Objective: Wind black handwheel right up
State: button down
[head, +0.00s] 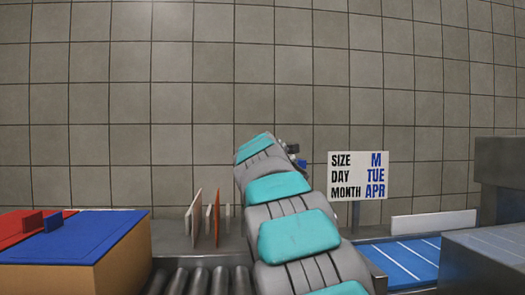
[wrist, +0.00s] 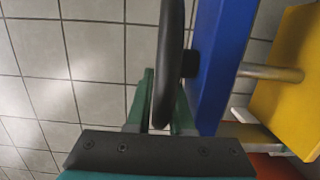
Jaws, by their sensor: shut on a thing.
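The black handwheel (wrist: 171,55) shows in the wrist view as a dark curved rim seen nearly edge-on, running down from the top edge. My gripper (wrist: 163,108) has its green fingers on either side of the rim's lower part and is shut on it. A dark hub or shaft piece joins the wheel to a blue upright part (wrist: 222,60) on its right. In the head view my arm hides the handwheel and my gripper; only small dark and blue bits show beside the arm's far end.
In the wrist view a metal rod (wrist: 270,73) and a yellow panel (wrist: 292,75) lie right of the blue part. In the head view, a sign (head: 358,175) reads SIZE M, DAY TUE, MONTH APR. A blue-lidded box (head: 75,240) is at left, rollers (head: 195,281) in front, a blue belt (head: 405,262) at right.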

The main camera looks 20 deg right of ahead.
jog(key=shift+s+a+r+n+y+p, duration=0.15)
jog(key=shift+n+y+p, duration=0.15)
jog(key=shift+y+p, duration=0.2)
jog(key=shift+s+a+n+t+y+p, duration=0.1)
jog(key=shift+n+t+y+p, duration=0.2)
jog(key=shift+n+y, duration=0.4)
jog(key=shift+s+a+n+t+y+p, duration=0.15)
jog(key=shift+n+y+p, duration=0.25)
jog(key=shift+y, duration=0.6)
jog(key=shift+s+f+n+y, duration=0.1)
jog(key=shift+n+y, duration=0.5)
jog(key=shift+y, duration=0.3)
jog(key=shift+s+f+n+y, duration=0.1)
jog(key=shift+n+y, duration=0.5)
jog(key=shift+y, duration=0.3)
jog(key=shift+s+d+n+g+y, duration=0.15)
jog(key=shift+n+y, duration=0.3)
jog(key=shift+y, duration=0.25)
jog(key=shift+s+n+g+y, duration=0.1)
jog(key=shift+n+y, duration=0.35)
jog(key=shift+y, duration=0.25)
jog(key=shift+s+f+n+y, duration=0.1)
jog(key=shift+n+y, duration=0.2)
jog(key=shift+y, duration=0.2)
jog(key=c, duration=1.1)
grip_release()
